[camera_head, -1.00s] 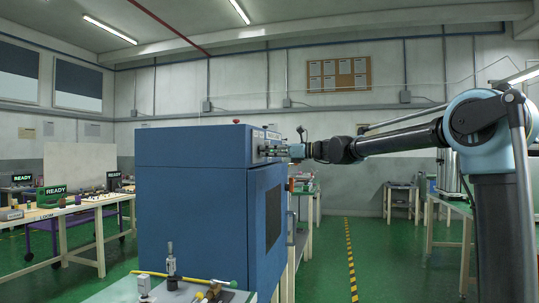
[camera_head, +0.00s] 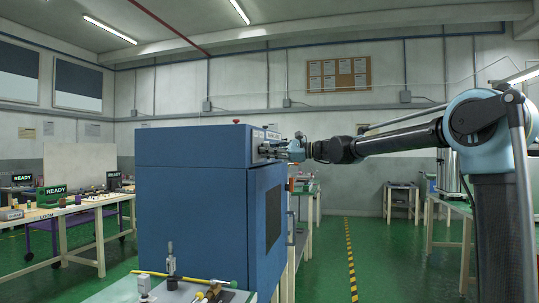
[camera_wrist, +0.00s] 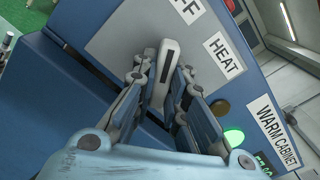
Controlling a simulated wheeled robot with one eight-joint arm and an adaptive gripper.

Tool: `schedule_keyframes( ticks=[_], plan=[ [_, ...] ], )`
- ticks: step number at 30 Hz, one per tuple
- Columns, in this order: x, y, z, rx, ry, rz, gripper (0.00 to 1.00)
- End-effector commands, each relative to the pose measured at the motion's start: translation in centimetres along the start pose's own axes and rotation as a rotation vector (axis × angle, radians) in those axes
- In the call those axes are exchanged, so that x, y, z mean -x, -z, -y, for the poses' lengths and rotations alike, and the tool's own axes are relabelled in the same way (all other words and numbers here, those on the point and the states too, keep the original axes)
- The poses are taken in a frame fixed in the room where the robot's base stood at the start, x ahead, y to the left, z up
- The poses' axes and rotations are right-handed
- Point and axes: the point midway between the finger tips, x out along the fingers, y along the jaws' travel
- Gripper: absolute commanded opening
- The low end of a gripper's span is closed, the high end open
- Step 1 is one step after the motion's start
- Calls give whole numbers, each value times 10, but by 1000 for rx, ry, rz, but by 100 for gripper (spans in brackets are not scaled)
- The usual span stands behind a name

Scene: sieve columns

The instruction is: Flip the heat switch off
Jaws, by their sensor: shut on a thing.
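The heat switch lever (camera_wrist: 168,68) is a pale, narrow handle with a dark slot, on the grey panel (camera_wrist: 112,48) of the blue warm cabinet (camera_head: 190,210). The panel carries a HEAT label (camera_wrist: 223,57) and a partly cut-off label ending in "FF" (camera_wrist: 187,10). My gripper (camera_wrist: 161,80) is shut on the switch lever, with one finger on each side of it. In the head view my gripper (camera_head: 284,149) is at the cabinet's upper front face, and the lever is too small to make out there.
A lit green lamp (camera_wrist: 234,135) and a dark amber one (camera_wrist: 222,108) sit beside my fingers, near the WARM CABINET label (camera_wrist: 272,130). A bench (camera_head: 120,292) with small tools stands before the cabinet. The green floor to the right, around the yellow-black strip (camera_head: 350,260), is clear.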

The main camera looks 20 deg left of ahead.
Motion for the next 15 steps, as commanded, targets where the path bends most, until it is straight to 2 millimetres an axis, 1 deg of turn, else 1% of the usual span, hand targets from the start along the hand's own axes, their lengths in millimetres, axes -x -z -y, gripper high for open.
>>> schedule_keyframes(
  ticks=[14, 15],
  plan=[
    [1, 1, 2, 18, 4, -2, 0],
    [1, 1, 2, 18, 4, -2, 19]
  ],
)
